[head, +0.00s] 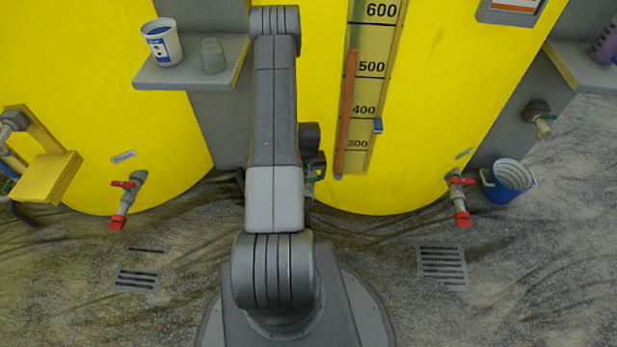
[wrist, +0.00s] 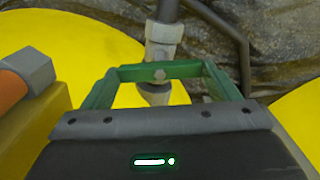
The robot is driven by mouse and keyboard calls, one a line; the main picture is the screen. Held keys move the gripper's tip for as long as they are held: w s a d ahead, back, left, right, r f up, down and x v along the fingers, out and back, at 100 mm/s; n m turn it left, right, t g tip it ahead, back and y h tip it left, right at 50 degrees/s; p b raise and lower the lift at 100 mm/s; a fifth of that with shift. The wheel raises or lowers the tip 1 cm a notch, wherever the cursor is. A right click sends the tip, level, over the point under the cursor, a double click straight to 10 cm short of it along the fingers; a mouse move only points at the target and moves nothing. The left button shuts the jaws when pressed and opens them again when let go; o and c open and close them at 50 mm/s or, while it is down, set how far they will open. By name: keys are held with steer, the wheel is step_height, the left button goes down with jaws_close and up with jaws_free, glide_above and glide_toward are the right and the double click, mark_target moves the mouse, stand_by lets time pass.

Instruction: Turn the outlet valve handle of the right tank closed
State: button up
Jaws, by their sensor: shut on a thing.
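The right tank (head: 440,90) is a big yellow cylinder with a level gauge (head: 370,90). In the head view my gripper (head: 316,172) is low between the two tanks, mostly hidden behind my arm, with a bit of green at its end. A grey valve body and pipe (wrist: 163,38) run behind the bar. The bar lies across the pipe.
Red-handled taps stand low on the left tank (head: 122,205) and right tank (head: 460,205). A blue bucket (head: 503,185) is at right. A shelf (head: 200,75) holds a cup (head: 162,42). In the wrist view, an orange tube end (wrist: 14,88) is close at left.

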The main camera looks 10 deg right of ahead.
steer(key=m+b, duration=0.1)
steer(key=m, duration=0.2)
stand_by(0.4)
steer(key=o, duration=0.9)
step_height(320, 180, up, 14)
steer(key=p, duration=0.3)
steer(key=shift+f, duration=0.1)
step_height(320, 180, down, 14)
steer(key=b, duration=0.3)
